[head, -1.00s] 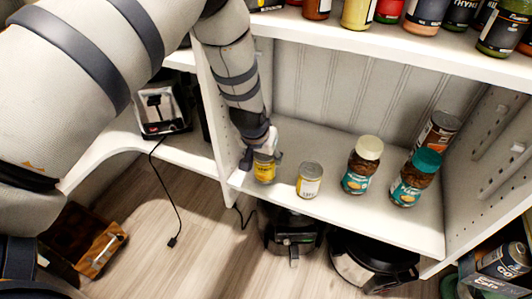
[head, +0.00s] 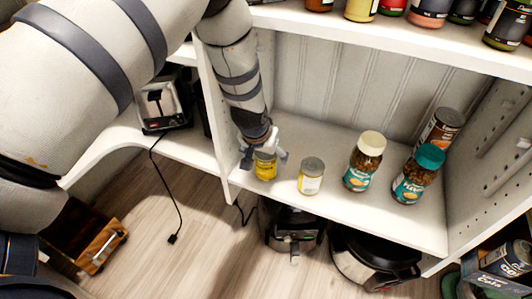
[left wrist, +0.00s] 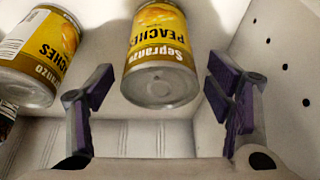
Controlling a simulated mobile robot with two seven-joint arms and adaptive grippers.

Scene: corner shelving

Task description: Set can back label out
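Two yellow peach cans stand on the middle shelf. The left can (head: 265,166) is by the shelf's left side, under my left gripper (head: 264,147). In the left wrist view this can (left wrist: 160,55) appears upside down, with its "Peaches" label towards the camera. My left gripper's purple-padded fingers (left wrist: 160,105) are spread on either side of it, with gaps showing. The second can (head: 311,176) stands to its right, apart from it. My right gripper is not visible.
The left upright (head: 214,110) is close to my gripper. Jars line the shelf above.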

